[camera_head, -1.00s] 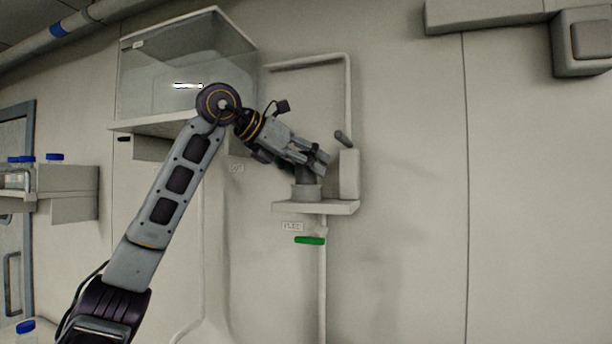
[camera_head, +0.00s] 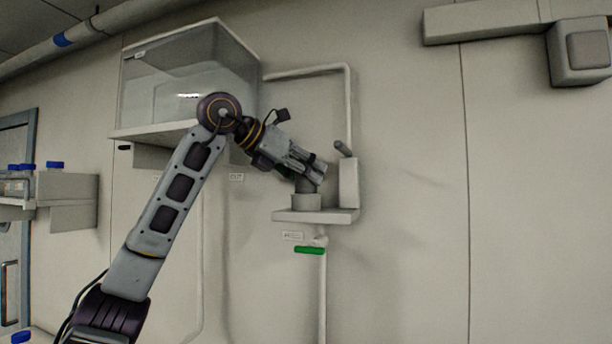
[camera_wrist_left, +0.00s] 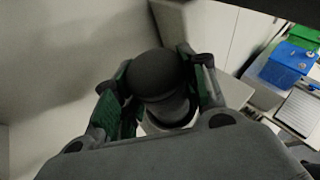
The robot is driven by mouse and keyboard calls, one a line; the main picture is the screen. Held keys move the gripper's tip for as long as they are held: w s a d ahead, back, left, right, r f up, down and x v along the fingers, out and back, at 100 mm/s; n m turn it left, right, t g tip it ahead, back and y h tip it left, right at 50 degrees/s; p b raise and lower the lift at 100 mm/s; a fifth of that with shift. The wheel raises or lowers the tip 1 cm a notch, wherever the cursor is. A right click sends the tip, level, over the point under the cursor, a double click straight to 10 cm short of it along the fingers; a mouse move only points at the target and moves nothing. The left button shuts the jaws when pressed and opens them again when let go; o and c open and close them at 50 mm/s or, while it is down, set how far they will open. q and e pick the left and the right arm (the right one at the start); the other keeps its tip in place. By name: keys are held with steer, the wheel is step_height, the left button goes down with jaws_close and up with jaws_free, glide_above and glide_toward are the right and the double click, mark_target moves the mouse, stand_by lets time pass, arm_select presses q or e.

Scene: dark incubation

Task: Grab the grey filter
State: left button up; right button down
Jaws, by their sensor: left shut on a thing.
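The grey filter (camera_wrist_left: 158,76) is a dark grey, round-topped piece between the two fingers in the left wrist view. In the head view only a little of the filter (camera_head: 304,187) shows under the fingers, just above a light grey round seat on the wall shelf. My left gripper (camera_head: 314,174) is shut on it, with green-padded fingers on both sides in the wrist view (camera_wrist_left: 160,85). I cannot tell if the filter still touches the seat. My right gripper is not in view.
The small wall shelf (camera_head: 340,217) carries the round seat (camera_head: 305,202) and an upright block with a dark lever (camera_head: 344,149). A green-handled pipe valve (camera_head: 309,250) is below. A clear-fronted cabinet (camera_head: 180,85) hangs left.

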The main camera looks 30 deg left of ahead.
arm_select(q)
steer(key=shift+r+p, duration=0.5)
steer(key=shift+r, duration=4.35)
